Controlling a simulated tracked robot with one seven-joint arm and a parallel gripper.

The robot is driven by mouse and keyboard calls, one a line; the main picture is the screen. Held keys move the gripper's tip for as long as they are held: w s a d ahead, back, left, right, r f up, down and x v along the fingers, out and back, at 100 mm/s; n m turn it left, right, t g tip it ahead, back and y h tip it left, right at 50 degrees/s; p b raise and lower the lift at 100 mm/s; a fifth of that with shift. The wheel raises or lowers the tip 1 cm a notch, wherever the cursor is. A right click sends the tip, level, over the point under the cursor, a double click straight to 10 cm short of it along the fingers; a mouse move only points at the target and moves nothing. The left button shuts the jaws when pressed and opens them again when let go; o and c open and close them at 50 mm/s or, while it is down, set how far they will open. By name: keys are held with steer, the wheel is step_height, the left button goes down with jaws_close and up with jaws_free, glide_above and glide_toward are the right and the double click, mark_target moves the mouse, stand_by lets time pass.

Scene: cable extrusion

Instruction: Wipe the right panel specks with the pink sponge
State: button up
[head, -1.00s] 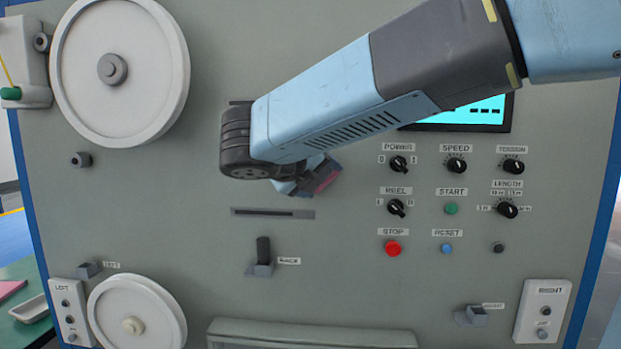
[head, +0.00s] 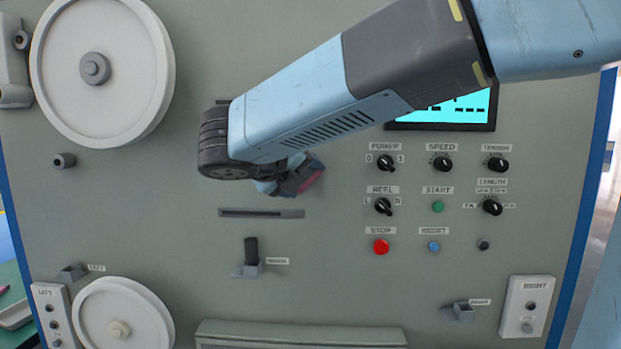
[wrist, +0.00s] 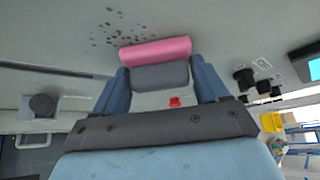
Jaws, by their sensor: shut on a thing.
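The pink sponge (wrist: 155,52) has a grey back and sits between the blue fingers of my gripper (wrist: 160,76) in the wrist view. My gripper is shut on it. In the head view, the sponge (head: 313,181) shows only as a small pink edge below my arm's end, in front of the grey machine face. Dark specks (wrist: 122,31) are scattered on a grey surface just beyond and left of the sponge in the wrist view. I cannot tell whether the sponge touches that surface. The specks do not show in the head view. A white box labelled RIGHT (head: 527,306) is at lower right.
Knobs and buttons, including a red stop button (head: 381,247), stand out right of my gripper, under a lit screen (head: 445,113). A black lever (head: 251,251) and a slot (head: 262,213) are below it. A large white reel (head: 130,60) is at upper left.

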steer(key=w+a, duration=0.1)
steer(key=a, duration=0.6)
stand_by(0.8)
steer(key=shift+s+a, duration=0.2)
steer(key=shift+s, duration=1.25)
steer(key=shift+s+a, duration=0.2)
steer(key=shift+s, duration=1.2)
steer(key=shift+s, duration=0.1)
steer(key=s, duration=0.2)
steer(key=shift+s+a, duration=0.25)
steer(key=shift+s, duration=0.15)
steer(key=shift+w, duration=0.1)
steer(key=w+d+r, duration=0.1)
steer(key=w, duration=0.5)
steer(key=shift+w+r, duration=0.25)
steer(key=shift+w, duration=0.05)
